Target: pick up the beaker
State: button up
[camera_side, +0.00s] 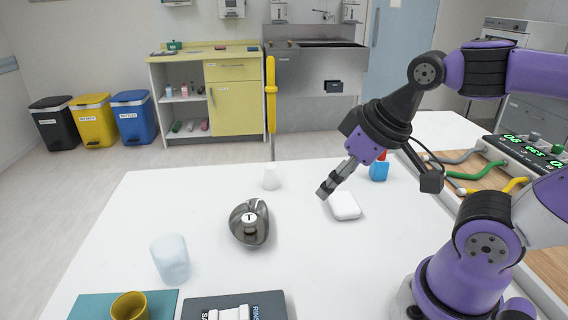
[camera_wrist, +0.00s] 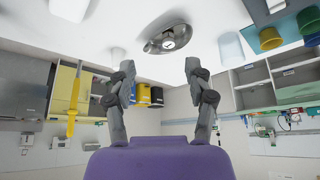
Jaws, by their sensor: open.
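The beaker (camera_side: 171,260), a frosted, pale blue-white open cup, stands upright on the white table at the front left. It also shows in the wrist view (camera_wrist: 229,48) at the upper right. My gripper (camera_side: 326,191) is well to the right of the beaker and farther back, above the table beside a white rounded block. In the wrist view my gripper (camera_wrist: 160,68) has its two fingers wide apart with nothing between them. The beaker is apart from the gripper and nothing hides it in the side view.
A steel kidney dish (camera_side: 236,234) holding a small white labelled vial (camera_side: 249,221) lies between gripper and beaker. A small white cup (camera_side: 271,178), the white block (camera_side: 345,206) and a blue bottle (camera_side: 378,171) stand around. A yellow cup (camera_side: 130,306) is on a teal mat (camera_side: 92,304).

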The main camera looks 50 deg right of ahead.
jog(key=shift+o, duration=0.4)
jog(key=o, duration=0.6)
jog(key=shift+c, duration=0.2)
